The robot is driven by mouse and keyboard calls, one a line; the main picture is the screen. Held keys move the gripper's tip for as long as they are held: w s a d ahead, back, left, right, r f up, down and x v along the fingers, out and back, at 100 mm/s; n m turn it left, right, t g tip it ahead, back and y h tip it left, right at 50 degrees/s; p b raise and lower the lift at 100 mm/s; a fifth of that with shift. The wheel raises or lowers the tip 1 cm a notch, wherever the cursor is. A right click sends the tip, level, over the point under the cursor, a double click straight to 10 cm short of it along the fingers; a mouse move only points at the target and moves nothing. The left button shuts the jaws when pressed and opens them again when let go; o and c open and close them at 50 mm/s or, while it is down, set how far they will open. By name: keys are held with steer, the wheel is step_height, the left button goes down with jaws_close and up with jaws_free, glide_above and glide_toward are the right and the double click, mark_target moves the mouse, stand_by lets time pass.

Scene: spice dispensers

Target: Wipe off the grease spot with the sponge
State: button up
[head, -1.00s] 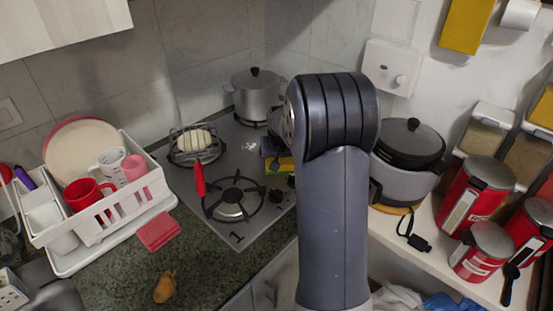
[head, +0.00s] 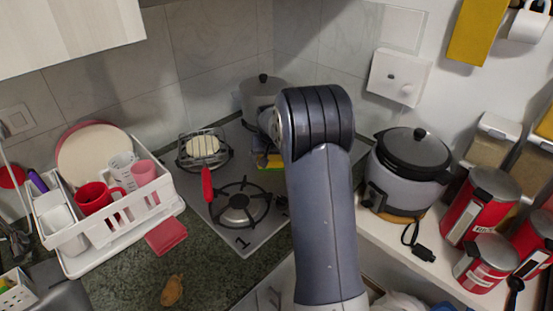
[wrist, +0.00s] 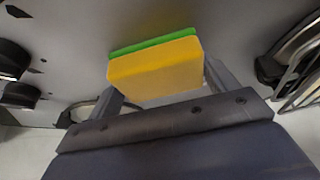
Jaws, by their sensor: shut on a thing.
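The sponge (wrist: 155,70), yellow with a green layer, is held between the two fingers of my gripper (wrist: 162,84) in the wrist view. In the head view the sponge (head: 268,161) shows as a small yellow patch at the back of the grey hob (head: 215,217), beside my arm. My gripper is shut on it, low over the hob. I cannot tell whether the sponge touches the hob. No grease spot shows now; the place where a pale spot showed earlier is at or behind the gripper and sponge.
A metal pot (head: 262,91) stands behind the gripper. A front burner (head: 239,205) is near. A rice cooker (head: 408,172) stands right, a white dish rack (head: 112,222) far left.

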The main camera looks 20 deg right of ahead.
steer(key=shift+w+a, duration=0.1)
steer(key=shift+w, duration=0.15)
steer(key=shift+r+p, duration=1.95)
steer(key=shift+r, duration=1.05)
steer(key=shift+r+p, duration=1)
steer(key=shift+r, duration=0.55)
